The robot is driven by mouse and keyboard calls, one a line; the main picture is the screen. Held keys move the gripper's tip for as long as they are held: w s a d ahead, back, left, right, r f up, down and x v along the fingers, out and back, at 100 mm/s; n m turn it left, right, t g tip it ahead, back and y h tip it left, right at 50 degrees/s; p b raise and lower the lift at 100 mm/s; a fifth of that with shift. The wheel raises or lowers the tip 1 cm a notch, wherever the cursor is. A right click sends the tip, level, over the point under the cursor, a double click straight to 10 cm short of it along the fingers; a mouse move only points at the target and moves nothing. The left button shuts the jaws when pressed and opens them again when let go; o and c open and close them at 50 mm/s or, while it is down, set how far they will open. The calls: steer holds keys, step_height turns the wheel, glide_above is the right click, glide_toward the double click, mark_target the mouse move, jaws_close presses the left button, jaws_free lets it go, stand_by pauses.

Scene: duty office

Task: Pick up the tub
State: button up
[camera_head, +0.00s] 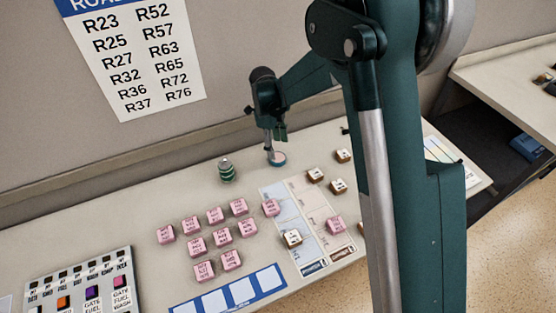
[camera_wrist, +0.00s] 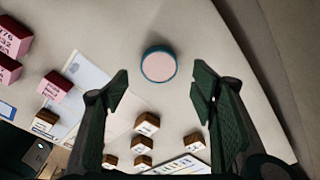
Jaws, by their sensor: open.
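The tub (camera_head: 277,160) is a small round container with a teal rim and a pale pink top. It stands on the beige desk near the wall. In the wrist view the tub (camera_wrist: 158,65) lies just beyond the fingertips, roughly centred between them. My gripper (camera_head: 274,143) is over the tub in the head view, pointing down and partly covering it. In the wrist view my gripper (camera_wrist: 164,84) is open with nothing between its fingers. I cannot tell the exact height of the fingertips above the tub.
A green can (camera_head: 226,171) stands left of the tub. Several pink blocks (camera_head: 221,237) and brown-sided blocks (camera_head: 338,186) lie in front, some on a printed sheet (camera_head: 285,205). A board of keys (camera_head: 80,285) is at lower left. The wall (camera_head: 120,150) rises behind.

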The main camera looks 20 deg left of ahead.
mark_target(278, 157)
steer(key=shift+f, duration=0.4)
steer(key=shift+d, duration=0.1)
steer(key=shift+s+d+f, duration=0.1)
steer(key=shift+d+f, duration=0.05)
steer(key=shift+f, duration=1.15)
steer(key=shift+d+f, duration=0.1)
steer(key=shift+f, duration=1.2)
steer(key=shift+c, duration=0.3)
steer(key=c, duration=1)
